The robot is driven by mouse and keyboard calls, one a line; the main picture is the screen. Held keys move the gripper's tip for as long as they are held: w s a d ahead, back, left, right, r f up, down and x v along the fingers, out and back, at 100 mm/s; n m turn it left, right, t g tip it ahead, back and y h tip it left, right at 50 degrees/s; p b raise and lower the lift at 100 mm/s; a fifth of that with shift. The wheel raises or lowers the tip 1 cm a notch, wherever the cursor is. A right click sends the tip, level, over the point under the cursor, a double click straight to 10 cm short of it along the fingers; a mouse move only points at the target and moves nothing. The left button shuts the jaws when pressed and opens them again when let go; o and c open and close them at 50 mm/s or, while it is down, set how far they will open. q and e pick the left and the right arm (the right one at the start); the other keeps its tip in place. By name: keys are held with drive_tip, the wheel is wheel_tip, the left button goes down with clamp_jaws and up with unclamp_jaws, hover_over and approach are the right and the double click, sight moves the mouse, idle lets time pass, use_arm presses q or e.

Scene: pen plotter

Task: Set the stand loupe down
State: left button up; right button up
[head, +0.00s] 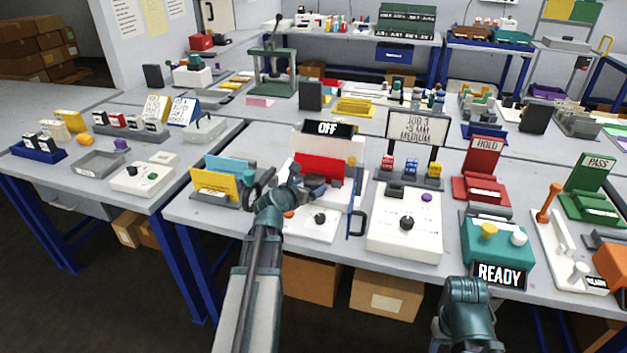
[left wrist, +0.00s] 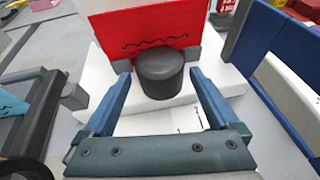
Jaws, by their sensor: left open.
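The stand loupe is a short black cylinder (left wrist: 160,74), upright on the white bed of the plotter (left wrist: 225,82), in front of a red card (left wrist: 145,32) with a wavy dark line. In the head view it is a dark shape (head: 315,182) beside my left gripper (head: 298,187), partly hidden by it. In the left wrist view, my left gripper (left wrist: 160,88) is open, with its blue fingers on either side of the loupe and gaps visible between. The fingers of my right gripper do not show; only part of my right arm is at the bottom right.
An "OFF" sign (head: 328,128) stands behind the plotter. A blue upright panel (head: 356,198) is close on the right. A grey rack with yellow and blue cards (head: 218,182) and a black ring-shaped part (head: 258,184) are on the left. A white control box (head: 405,222) stands further right.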

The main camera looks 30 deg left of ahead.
use_arm(q)
drive_tip(key=p+v, duration=0.2)
drive_tip(key=v, duration=0.5)
drive_tip(key=shift+s, duration=0.15)
idle(0.3)
